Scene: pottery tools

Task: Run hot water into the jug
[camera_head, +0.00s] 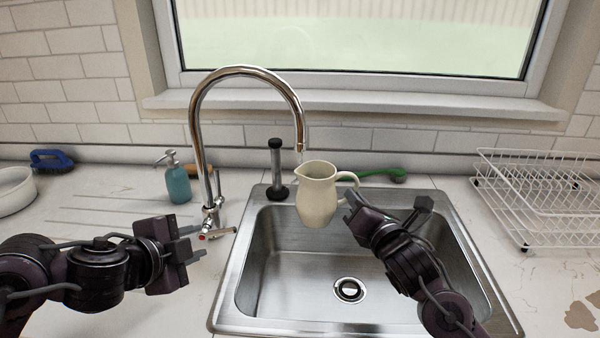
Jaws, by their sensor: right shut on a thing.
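The cream jug (316,196) is upright above the back part of the sink, its mouth just below the outlet of the chrome tap (247,71). My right gripper (350,198) is shut on the jug at its handle side. The fingers partly cover the handle. I cannot tell whether water runs from the outlet. The tap's lever (216,235), with a red mark, sticks out low at the tap's base. My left gripper (197,243) is open and empty, just left of the lever, its fingers pointing toward it.
The steel sink (290,285) is empty around its drain. A teal soap bottle (177,180) stands left of the tap. A dark upright plunger-like tool (277,170) and a green brush (375,172) are behind the sink. A white dish rack (540,195) stands at right.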

